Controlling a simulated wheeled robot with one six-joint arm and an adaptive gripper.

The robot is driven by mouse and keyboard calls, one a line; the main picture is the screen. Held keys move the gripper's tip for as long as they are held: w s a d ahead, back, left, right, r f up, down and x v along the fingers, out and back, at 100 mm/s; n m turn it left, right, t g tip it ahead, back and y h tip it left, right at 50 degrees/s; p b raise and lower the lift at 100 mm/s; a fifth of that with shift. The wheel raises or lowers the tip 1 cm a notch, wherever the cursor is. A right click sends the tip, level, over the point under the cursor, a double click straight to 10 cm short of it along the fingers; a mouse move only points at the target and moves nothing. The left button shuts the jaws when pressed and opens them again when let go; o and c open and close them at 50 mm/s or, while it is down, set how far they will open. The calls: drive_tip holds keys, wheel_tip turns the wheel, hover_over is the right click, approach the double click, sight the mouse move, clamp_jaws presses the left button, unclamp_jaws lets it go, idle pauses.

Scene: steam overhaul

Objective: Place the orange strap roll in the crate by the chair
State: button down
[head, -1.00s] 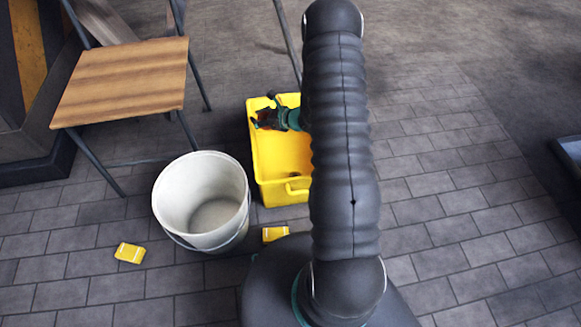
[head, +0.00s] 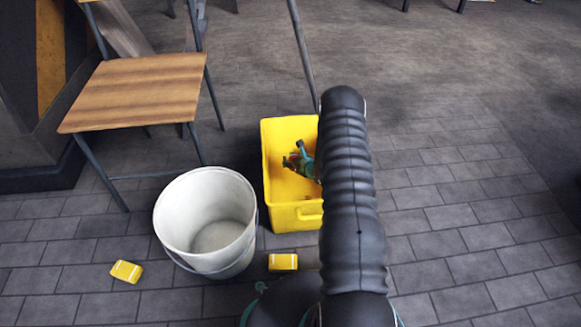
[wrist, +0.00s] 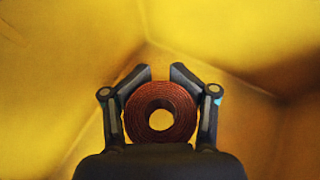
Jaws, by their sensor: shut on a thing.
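The orange strap roll (wrist: 161,112) shows in the wrist view as a dark orange coil with a round hole. My gripper (wrist: 160,78) is shut on it, one finger on each side. The yellow crate (head: 283,135) stands on the floor near the wooden chair (head: 135,90), behind the white bucket. In the head view my gripper (head: 292,163) is over or within the crate's opening, and my arm hides the crate's right side. In the wrist view, yellow crate walls and an inner corner (wrist: 148,42) fill the background. Whether the roll touches the crate floor I cannot tell.
A white bucket (head: 205,215) stands to the front left of the crate. Two small yellow packs lie on the paving, one left of the bucket (head: 126,271) and one right of it (head: 283,262). A thin pole (head: 302,55) rises behind the crate. Floor at right is clear.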

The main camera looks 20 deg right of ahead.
drive_tip(key=shift+f+b, duration=0.3)
drive_tip(key=shift+f, duration=1.5)
drive_tip(key=shift+f, duration=0.1)
drive_tip(key=shift+f, duration=0.35)
drive_tip(key=shift+f, duration=0.15)
drive_tip(key=shift+c, duration=1.5)
unclamp_jaws()
